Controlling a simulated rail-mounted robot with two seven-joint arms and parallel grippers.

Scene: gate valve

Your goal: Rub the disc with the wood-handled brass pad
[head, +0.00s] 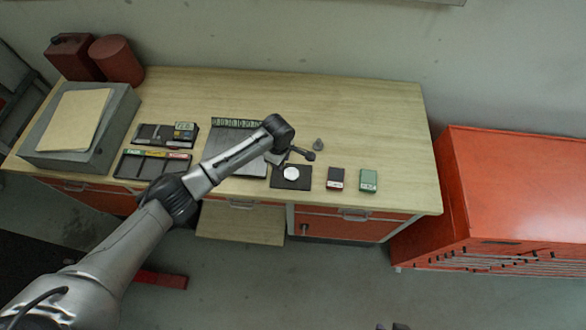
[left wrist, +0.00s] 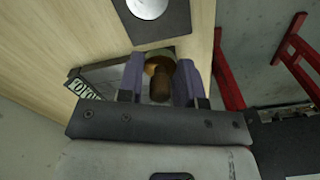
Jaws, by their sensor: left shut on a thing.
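The pale round disc (head: 291,173) lies on a dark square plate (head: 279,184) near the front of the workbench. The disc (left wrist: 147,7) and plate (left wrist: 175,22) also show at the top of the left wrist view. My left gripper (head: 305,154) is just behind the plate in the head view. In the left wrist view, my left gripper (left wrist: 160,82) is shut on the wood-handled brass pad (left wrist: 160,85), its brown handle between the fingers. The brass part shows beyond the handle, apart from the disc in that view. The pad's rubbing face is hidden. My right gripper is not in view.
A small grey cone-shaped thing (head: 319,144) stands behind the plate. A dark box (head: 335,179) and a green box (head: 368,180) stand to its right. Black trays (head: 152,164) and a grey case (head: 112,130) are at left. The bench's right part (head: 395,135) is clear.

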